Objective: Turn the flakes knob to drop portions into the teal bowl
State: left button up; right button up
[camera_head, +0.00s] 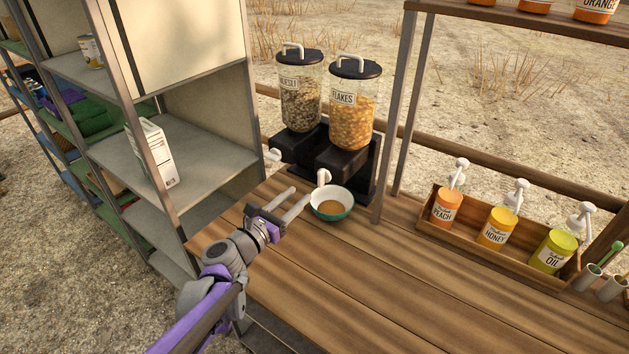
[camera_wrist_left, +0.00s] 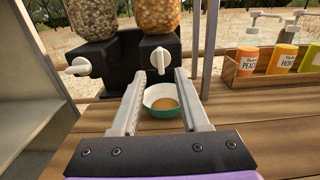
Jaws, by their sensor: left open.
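The flakes dispenser (camera_head: 352,112) stands at the back of the wooden counter, a clear jar of orange flakes on a black base. Its white knob (camera_head: 323,177) sits low on the base front; in the left wrist view the knob (camera_wrist_left: 159,60) points upright between my fingertips, beyond them. The teal bowl (camera_head: 331,215), white inside, stands on the counter below the knob with some brown contents; it also shows in the left wrist view (camera_wrist_left: 161,112). My left gripper (camera_head: 297,199) is open and empty, just in front of the knob and left of the bowl. My right gripper is not in view.
A muesli dispenser (camera_head: 300,92) with its own white knob (camera_head: 273,154) stands left of the flakes one. A wooden tray (camera_head: 426,217) with peach, honey and oil bottles is on the right. A metal shelf (camera_head: 175,150) stands left. The front counter is clear.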

aim_at(319, 177)
pick_arm(q)
jog(key=x, duration=0.9)
grip_shut()
